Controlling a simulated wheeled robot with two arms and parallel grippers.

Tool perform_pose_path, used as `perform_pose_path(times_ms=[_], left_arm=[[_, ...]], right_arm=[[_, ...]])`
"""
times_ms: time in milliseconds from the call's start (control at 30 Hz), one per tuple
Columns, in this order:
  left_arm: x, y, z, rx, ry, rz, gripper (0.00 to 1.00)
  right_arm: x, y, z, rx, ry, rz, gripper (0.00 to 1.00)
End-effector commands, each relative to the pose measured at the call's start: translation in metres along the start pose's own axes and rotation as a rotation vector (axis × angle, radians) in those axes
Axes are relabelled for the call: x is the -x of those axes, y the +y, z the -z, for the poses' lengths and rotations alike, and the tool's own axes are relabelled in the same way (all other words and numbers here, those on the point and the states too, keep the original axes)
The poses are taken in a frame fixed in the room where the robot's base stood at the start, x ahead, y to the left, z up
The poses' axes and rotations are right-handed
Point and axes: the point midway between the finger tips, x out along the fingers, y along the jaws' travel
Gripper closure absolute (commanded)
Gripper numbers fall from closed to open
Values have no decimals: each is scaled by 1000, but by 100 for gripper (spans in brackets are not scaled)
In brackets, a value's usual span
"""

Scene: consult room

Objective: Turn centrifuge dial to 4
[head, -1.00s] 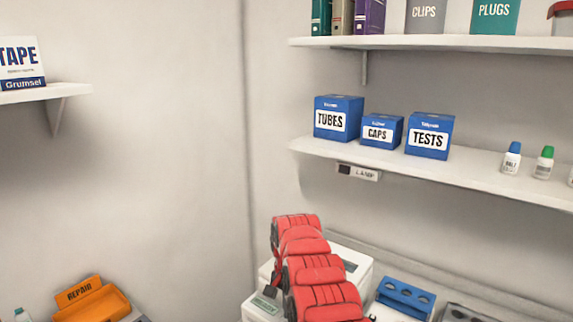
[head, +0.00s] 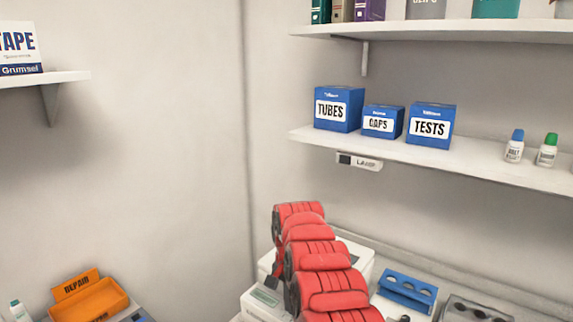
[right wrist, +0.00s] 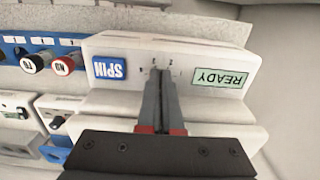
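The white centrifuge (head: 353,262) stands on the counter in the head view, largely hidden behind my red right arm. In the right wrist view its front (right wrist: 205,58) appears upside down, with a blue SPIN label (right wrist: 109,67) and a green READY display (right wrist: 219,78). Small dial numbers (right wrist: 170,62) show between them, too small to read surely. My right gripper (right wrist: 161,78) points at this spot, its two dark fingers close together with a narrow gap. The dial is hidden at the fingertips; I cannot tell whether they grip it. My left gripper is not in view.
A blue rack (head: 408,290) and a grey rack (head: 470,309) stand right of the centrifuge. An orange REPAIR bin (head: 92,302) is at lower left. Above, a shelf (head: 480,166) holds blue boxes (head: 338,108) and small bottles. Walls meet in a corner behind.

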Motion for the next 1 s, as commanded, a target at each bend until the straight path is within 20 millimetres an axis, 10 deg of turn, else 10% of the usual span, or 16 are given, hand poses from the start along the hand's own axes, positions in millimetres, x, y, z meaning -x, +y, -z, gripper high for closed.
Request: perform_pose_path(times_ms=[667, 1000], left_arm=[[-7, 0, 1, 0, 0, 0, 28], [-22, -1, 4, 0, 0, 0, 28]], right_arm=[[2, 3, -7, -2, 2, 0, 100], [38, 1, -7, -1, 3, 3, 100]])
